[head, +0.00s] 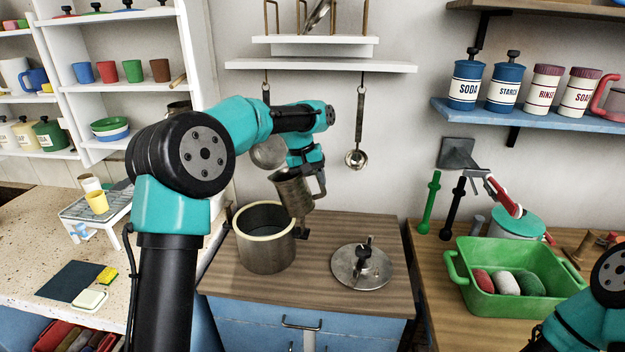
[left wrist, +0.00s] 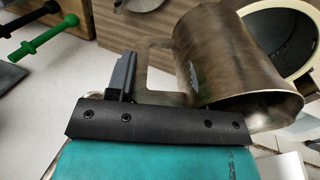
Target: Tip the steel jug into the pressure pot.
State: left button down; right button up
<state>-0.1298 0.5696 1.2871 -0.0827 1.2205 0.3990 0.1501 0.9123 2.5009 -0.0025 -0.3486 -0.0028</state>
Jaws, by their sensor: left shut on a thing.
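The steel jug (head: 292,193) hangs in the air, tilted, above the right part of the pressure pot's rim in the head view. The pressure pot (head: 266,252) stands open on the wooden counter; its inside is mostly hidden from me. My left gripper (head: 316,174) is shut on the jug's handle. In the left wrist view the jug (left wrist: 215,60) lies across the picture, its handle at the jaws (left wrist: 126,78), with part of the pot's pale rim (left wrist: 252,8) behind it. I cannot see anything flowing from the jug. My right gripper is out of view.
The pot lid (head: 350,273) lies on the counter (head: 318,231) right of the pot. A green tub (head: 487,303) with several rolls stands further right. A ladle (head: 357,157) hangs from the shelf behind. The counter in front of the pot is clear.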

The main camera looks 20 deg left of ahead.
pick_arm(q)
jog(key=shift+d+f+g+y, duration=0.15)
jog(key=shift+f+g+y, duration=0.05)
jog(key=shift+f+y, duration=0.55)
jog(key=shift+d+f+g+y, duration=0.1)
jog(key=shift+f+g+y, duration=0.1)
jog(key=shift+f+y, duration=0.5)
jog(key=shift+r, duration=0.1)
